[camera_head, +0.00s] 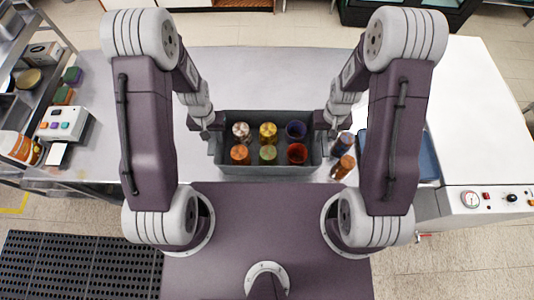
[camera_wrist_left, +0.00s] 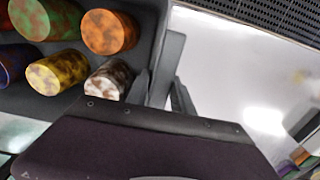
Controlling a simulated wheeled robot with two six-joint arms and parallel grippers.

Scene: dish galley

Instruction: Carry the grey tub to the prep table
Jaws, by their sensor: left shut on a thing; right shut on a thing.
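The grey tub (camera_head: 268,170) is in front of me at the middle of the head view, with several coloured cylinders standing in it. My left gripper (camera_head: 215,128) is shut on the tub's left end, and my right gripper (camera_head: 326,130) is shut on its right end. In the left wrist view the left fingers (camera_wrist_left: 174,82) are at the tub's end wall (camera_wrist_left: 148,50), beside a brown-and-white cylinder (camera_wrist_left: 109,80). The tub looks level over a steel table (camera_head: 270,75). I cannot tell whether it touches the top, or whether this is the prep table.
Two loose cylinders, one dark blue (camera_head: 342,144) and one orange (camera_head: 343,167), stand just right of the tub. A blue tray (camera_head: 427,158) lies farther right by a white unit with dials (camera_head: 480,200). A boxed device with buttons (camera_head: 64,122) is at left. The table behind the tub is clear.

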